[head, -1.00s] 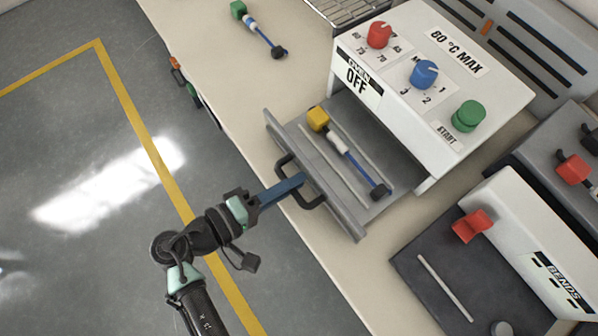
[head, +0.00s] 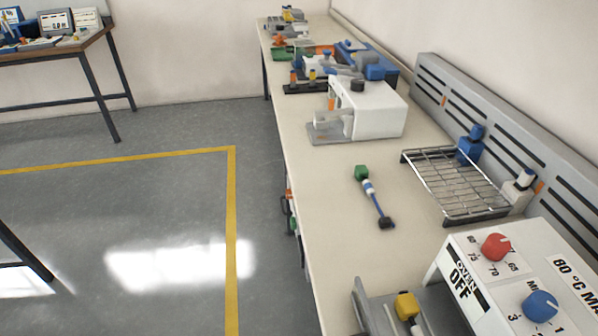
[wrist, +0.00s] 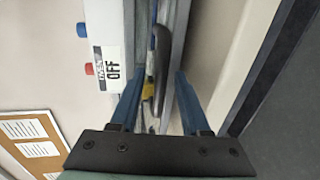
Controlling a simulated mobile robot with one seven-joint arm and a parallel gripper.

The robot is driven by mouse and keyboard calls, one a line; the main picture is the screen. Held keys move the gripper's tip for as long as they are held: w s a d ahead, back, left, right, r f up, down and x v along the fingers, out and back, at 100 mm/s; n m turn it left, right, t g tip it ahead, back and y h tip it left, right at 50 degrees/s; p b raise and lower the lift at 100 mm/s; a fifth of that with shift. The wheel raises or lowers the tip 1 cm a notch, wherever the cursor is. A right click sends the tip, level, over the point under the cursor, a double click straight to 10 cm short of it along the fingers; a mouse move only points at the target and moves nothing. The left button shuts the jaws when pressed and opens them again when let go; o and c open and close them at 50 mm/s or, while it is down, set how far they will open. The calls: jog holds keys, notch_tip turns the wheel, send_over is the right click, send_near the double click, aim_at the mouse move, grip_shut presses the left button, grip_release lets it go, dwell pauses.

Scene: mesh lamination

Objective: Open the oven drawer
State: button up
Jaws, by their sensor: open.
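The white oven (head: 455,275) with its OFF label is at the lower right of the head view, cut off by the frame. Its grey drawer (head: 362,300) stands pulled out, with a yellow-ended piece (head: 406,304) in it. In the wrist view the oven (wrist: 106,30) is at upper left, and the dark drawer handle (wrist: 161,45) runs lengthwise in front of the drawer. My gripper (wrist: 160,75) is open, its blue fingers on either side of the handle's line. I cannot tell whether they touch it. The head view does not show my gripper.
A green-ended piece (head: 369,192) lies on the long bench (head: 325,215). A wire rack (head: 455,183) and a white machine (head: 375,108) stand farther along it. Open floor (head: 180,205) with yellow lines lies to the left.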

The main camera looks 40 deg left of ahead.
jog(key=v, duration=1.3)
